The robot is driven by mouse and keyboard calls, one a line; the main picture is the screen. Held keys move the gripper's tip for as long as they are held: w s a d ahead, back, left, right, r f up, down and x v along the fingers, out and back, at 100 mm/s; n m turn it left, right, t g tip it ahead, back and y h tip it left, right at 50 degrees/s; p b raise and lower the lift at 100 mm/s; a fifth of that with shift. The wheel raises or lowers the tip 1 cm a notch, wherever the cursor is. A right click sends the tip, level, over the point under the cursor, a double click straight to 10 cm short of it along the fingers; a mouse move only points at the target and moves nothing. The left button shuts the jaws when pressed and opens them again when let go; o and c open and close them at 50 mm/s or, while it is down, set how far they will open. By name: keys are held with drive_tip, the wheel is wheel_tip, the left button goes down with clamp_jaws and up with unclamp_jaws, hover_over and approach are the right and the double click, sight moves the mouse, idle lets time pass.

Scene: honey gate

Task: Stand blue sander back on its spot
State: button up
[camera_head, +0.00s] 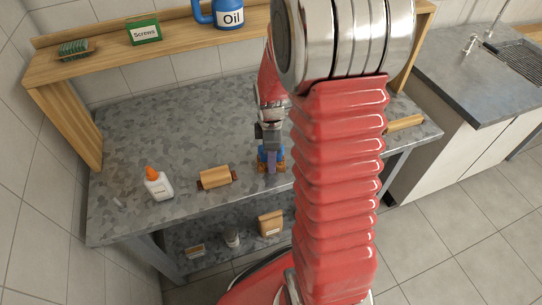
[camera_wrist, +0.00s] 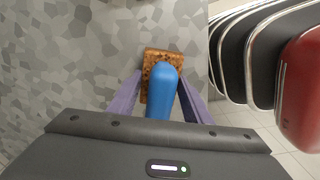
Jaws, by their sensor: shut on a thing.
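The blue sander (camera_wrist: 162,92) has a rounded blue handle and a speckled orange-brown base. It is between the two purple fingers of my gripper (camera_wrist: 160,100) in the wrist view, and my gripper is shut on its handle. In the head view my gripper (camera_head: 271,160) and the sander (camera_head: 262,153) are over the front middle of the grey worktop (camera_head: 190,125), mostly hidden by my wrist and fingers. I cannot tell whether the sander's base touches the worktop. No marked spot for it can be made out.
A wooden block with dark red ends (camera_head: 215,177) and a glue bottle (camera_head: 158,184) stand to the left. A wooden piece (camera_head: 405,123) lies to the right. The raised shelf (camera_head: 110,55) holds a screws box (camera_head: 143,32) and an oil can (camera_head: 230,15). The back left worktop is clear.

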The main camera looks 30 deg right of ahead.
drive_tip(key=o, duration=1.6)
drive_tip(key=shift+r, duration=0.1)
drive_tip(key=shift+r, duration=3.9)
